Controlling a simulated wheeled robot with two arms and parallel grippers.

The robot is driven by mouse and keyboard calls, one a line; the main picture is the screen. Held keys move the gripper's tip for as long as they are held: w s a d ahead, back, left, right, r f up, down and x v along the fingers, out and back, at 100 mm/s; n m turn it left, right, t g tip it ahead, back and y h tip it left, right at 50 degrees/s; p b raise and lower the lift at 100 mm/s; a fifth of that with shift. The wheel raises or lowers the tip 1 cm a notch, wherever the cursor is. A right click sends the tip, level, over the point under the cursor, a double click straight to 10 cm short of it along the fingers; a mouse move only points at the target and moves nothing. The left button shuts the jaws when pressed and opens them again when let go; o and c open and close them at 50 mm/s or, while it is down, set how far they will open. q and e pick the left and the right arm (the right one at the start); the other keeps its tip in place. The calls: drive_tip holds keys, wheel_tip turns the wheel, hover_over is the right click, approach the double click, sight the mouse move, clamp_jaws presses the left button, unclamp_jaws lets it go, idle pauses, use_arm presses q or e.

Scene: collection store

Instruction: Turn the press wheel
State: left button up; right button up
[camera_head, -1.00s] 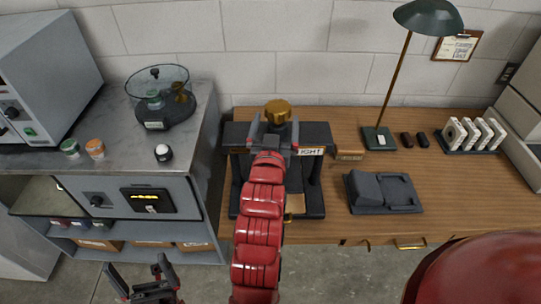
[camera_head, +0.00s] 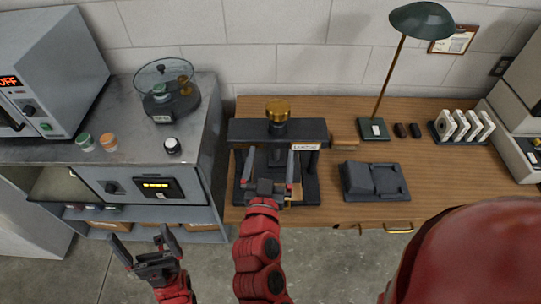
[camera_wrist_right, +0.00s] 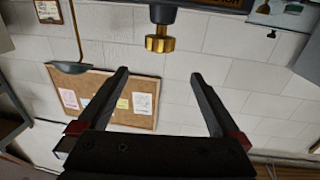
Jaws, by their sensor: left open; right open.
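The press (camera_head: 312,130) is a dark frame on the wooden bench. Its brass press wheel (camera_head: 278,109) sits on top, in the middle of the crossbar. My right gripper (camera_head: 266,160) is open and empty in front of the press, lower in the picture than the wheel and apart from it. The right wrist view appears upside down; there the wheel (camera_wrist_right: 160,43) shows beyond the open fingers (camera_wrist_right: 158,98), roughly centred between them. My left gripper (camera_head: 145,243) is open and empty, low at the left in front of the grey cabinet.
A green lamp (camera_head: 420,20), a dark cradle-like block (camera_head: 374,181) and a rack of white pieces (camera_head: 464,128) stand right of the press. A glass-covered instrument (camera_head: 164,92) and small jars (camera_head: 108,142) stand on the left counter. Bench between press and lamp is mostly clear.

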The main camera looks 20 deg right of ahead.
sight(279, 116)
drive_tip(key=shift+n+t+y, duration=0.3)
drive_tip(key=shift+n+y, duration=0.3)
drive_tip(key=shift+y, duration=0.3)
drive_tip(key=b+x, duration=0.2)
drive_tip(key=x, duration=0.2)
drive_tip(key=d+b+x, duration=0.1)
drive_tip(key=b+x, duration=0.1)
drive_tip(key=x, duration=0.2)
drive_tip(key=d+f+b+x, duration=0.1)
drive_tip(key=b+x, duration=0.1)
drive_tip(key=x, duration=0.2)
drive_tip(key=shift+s+b, duration=0.2)
drive_tip(key=shift+b, duration=0.1)
drive_tip(key=shift+w+d+r+p, duration=0.15)
drive_tip(key=shift+w+r+p, duration=0.1)
drive_tip(key=shift+w+p, duration=0.25)
drive_tip(key=shift+w+d+r+p, duration=0.15)
drive_tip(key=shift+w+r+p, duration=0.1)
drive_tip(key=shift+w+p, duration=0.25)
drive_tip(key=p+x, duration=0.1)
drive_tip(key=x, duration=0.4)
drive_tip(key=shift+f+p, duration=0.15)
drive_tip(key=shift+p, duration=0.25)
drive_tip(key=shift+w+d, duration=0.1)
drive_tip(key=shift+w, duration=0.45)
